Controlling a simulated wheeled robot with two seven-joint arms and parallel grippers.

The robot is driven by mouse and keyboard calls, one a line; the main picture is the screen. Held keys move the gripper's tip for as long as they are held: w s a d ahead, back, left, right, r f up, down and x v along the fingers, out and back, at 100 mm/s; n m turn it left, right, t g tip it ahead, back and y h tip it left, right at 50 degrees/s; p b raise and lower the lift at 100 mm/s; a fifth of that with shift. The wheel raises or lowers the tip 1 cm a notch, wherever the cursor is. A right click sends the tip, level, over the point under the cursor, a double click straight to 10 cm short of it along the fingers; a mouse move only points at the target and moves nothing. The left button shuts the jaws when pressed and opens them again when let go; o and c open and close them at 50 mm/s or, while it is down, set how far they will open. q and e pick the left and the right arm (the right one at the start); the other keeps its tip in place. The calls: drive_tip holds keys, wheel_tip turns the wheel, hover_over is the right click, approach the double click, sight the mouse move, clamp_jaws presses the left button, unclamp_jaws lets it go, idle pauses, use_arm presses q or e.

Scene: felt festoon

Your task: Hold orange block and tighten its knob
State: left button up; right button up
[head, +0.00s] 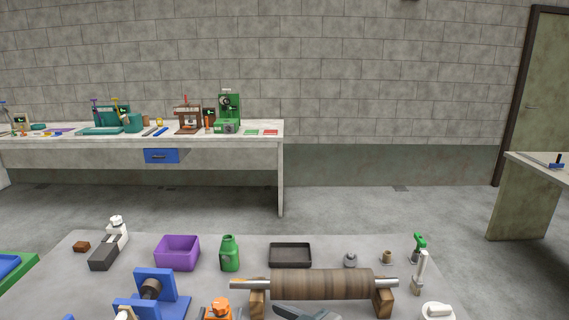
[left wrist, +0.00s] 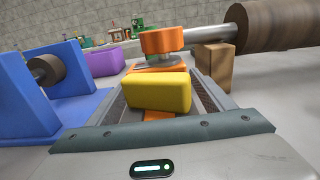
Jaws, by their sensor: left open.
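The orange block with its round orange knob (head: 218,308) shows at the bottom edge of the head view, partly cut off. In the left wrist view the orange knob (left wrist: 162,41) stands on a grey collar, just beyond a yellow block (left wrist: 158,92). Orange parts show behind and below the yellow block. My left gripper (left wrist: 160,95) is open, with a finger on each side of the yellow block. I cannot tell whether the fingers touch it.
A brown roller (head: 320,284) on wooden stands lies right of the knob. A blue bracket (head: 155,285) stands to the left. Behind are a purple bin (head: 177,252), a green bottle (head: 229,253) and a black tray (head: 290,255). An unclear grey shape (head: 305,313) lies before the roller.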

use_arm(q)
drive_tip(key=s, duration=1.1)
drive_tip(key=shift+s, duration=0.1)
drive_tip(key=shift+d, duration=0.1)
